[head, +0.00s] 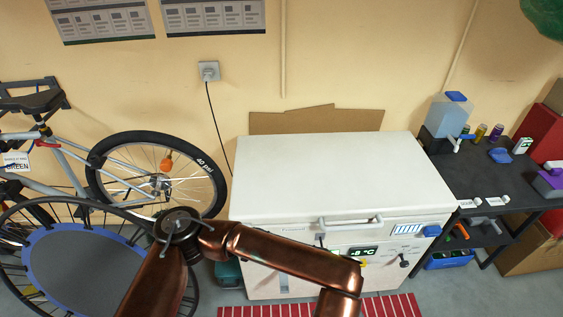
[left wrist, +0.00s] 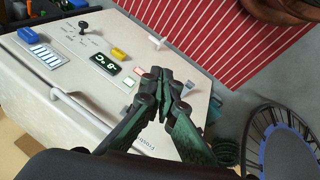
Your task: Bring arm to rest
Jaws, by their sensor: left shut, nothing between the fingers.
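My left arm, copper-coloured, comes in from the lower left in the head view, bends at an elbow, and reaches right across the front of a white chest freezer (head: 335,170). Its far end turns down and leaves the bottom edge, so the gripper is hidden there. In the left wrist view my left gripper (left wrist: 166,76) has dark green fingers closed together with nothing between them. Behind them in that picture is the freezer's front panel (left wrist: 85,95), with a lit display (left wrist: 105,64). I cannot tell the gap between fingers and panel. My right gripper is in neither view.
A bicycle (head: 60,150) and a round trampoline-like disc (head: 75,265) stand at the left. A dark workbench (head: 480,185) with a water container (head: 452,115) is at the right. The freezer handle (head: 350,222) sticks out. A red striped mat (head: 395,306) lies in front.

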